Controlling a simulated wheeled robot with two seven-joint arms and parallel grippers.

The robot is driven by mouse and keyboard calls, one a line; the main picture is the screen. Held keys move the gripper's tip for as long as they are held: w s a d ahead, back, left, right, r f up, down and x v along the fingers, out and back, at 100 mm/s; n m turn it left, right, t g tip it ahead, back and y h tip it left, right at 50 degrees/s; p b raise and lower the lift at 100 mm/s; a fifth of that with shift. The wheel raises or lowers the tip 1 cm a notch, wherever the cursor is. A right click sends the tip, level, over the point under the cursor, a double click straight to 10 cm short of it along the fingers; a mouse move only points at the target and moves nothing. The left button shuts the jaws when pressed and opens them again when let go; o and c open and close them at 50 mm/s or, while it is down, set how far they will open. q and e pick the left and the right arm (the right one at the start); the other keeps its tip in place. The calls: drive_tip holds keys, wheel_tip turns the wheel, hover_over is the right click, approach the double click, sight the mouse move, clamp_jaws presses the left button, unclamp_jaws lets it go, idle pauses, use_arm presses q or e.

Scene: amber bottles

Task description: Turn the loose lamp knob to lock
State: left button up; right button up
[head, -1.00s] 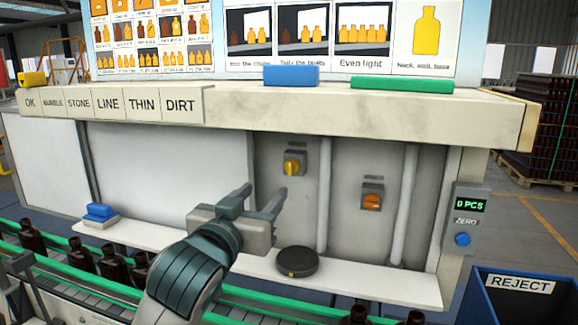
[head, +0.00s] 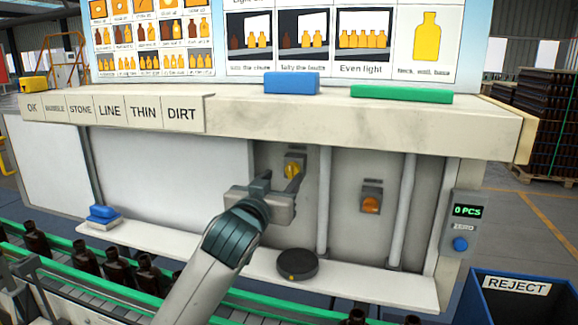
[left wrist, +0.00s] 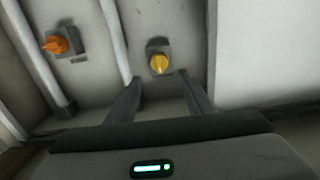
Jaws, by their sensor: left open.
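Two knobs sit on the grey back panel under the shelf. The yellow knob (head: 292,169) is on the left on a grey plate, and the orange knob (head: 370,205) is lower and to the right. Which one is loose I cannot tell. My left gripper (head: 281,178) is open in front of the yellow knob, with its right finger partly over the plate. In the left wrist view the yellow knob (left wrist: 159,64) lies just beyond the two open fingertips (left wrist: 160,78), apart from them. The orange knob (left wrist: 57,45) is at upper left there. My right gripper is out of view.
A black round puck (head: 297,265) lies on the white ledge (head: 375,283) below the knobs. White vertical tubes (head: 325,205) stand between and beside the knobs. Brown bottles (head: 87,262) line the green-railed conveyor at lower left. A counter box (head: 462,225) and blue reject bin (head: 520,305) are at right.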

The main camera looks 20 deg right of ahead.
sight(290, 169)
use_arm(q)
drive_tip(key=p+x, duration=0.1)
drive_tip(key=x, duration=0.4)
drive_tip(key=shift+a, duration=0.1)
drive_tip(key=shift+w+d+p, duration=0.3)
drive_tip(key=shift+w+d, duration=0.05)
drive_tip(key=shift+w, duration=0.05)
drive_tip(key=shift+w+d, duration=0.15)
drive_tip(key=shift+w, duration=0.05)
drive_tip(key=c, duration=1)
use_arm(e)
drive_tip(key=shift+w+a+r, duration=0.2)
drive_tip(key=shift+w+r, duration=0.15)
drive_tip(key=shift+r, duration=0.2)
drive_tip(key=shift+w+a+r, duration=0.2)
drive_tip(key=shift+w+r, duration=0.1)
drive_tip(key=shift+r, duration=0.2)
